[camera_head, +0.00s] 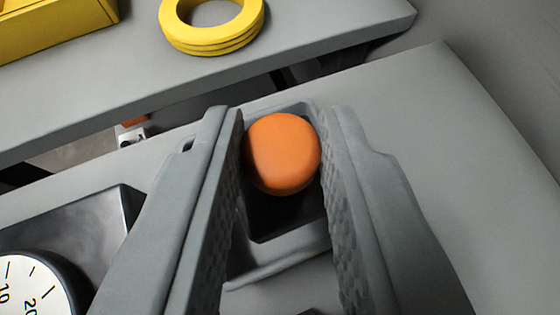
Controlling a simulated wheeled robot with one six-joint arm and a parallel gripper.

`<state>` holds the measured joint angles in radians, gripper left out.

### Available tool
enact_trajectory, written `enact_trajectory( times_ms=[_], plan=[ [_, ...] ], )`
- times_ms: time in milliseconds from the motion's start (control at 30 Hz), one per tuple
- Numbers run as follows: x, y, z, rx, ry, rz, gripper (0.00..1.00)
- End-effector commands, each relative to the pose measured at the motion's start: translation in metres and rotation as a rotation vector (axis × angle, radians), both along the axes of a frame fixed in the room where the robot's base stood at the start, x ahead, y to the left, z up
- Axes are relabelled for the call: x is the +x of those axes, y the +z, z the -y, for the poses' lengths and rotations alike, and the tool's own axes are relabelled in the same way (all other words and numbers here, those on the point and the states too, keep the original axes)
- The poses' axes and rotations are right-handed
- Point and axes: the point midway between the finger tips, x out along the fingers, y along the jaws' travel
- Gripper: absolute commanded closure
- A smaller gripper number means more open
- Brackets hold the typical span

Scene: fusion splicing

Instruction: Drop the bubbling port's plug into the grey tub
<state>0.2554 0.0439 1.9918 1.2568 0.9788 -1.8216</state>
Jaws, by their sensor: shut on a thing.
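My gripper (283,150) is shut on an orange rounded plug (283,153), held between the tips of its two grey fingers. A grey tub (290,257) with a dark inside shows below and behind the plug, between the fingers. The plug appears over the tub's far part, but I cannot tell how high above it. The fingers hide the tub's left and right sides. The bubbling port is not seen in this view.
A dial with numbers (38,285) is at the lower left on a dark panel. Yellow rings (212,22) and a yellow box (50,25) sit on a grey shelf at the top. Grey surface (420,120) to the right is clear.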

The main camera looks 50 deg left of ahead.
Motion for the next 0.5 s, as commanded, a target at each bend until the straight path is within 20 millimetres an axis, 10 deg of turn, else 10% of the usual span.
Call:
enact_trajectory(
  times_ms=[500],
  plan=[
    [0.0, -0.045, 0.0, 0.0, 0.002, 0.0, 1.0]
  ],
)
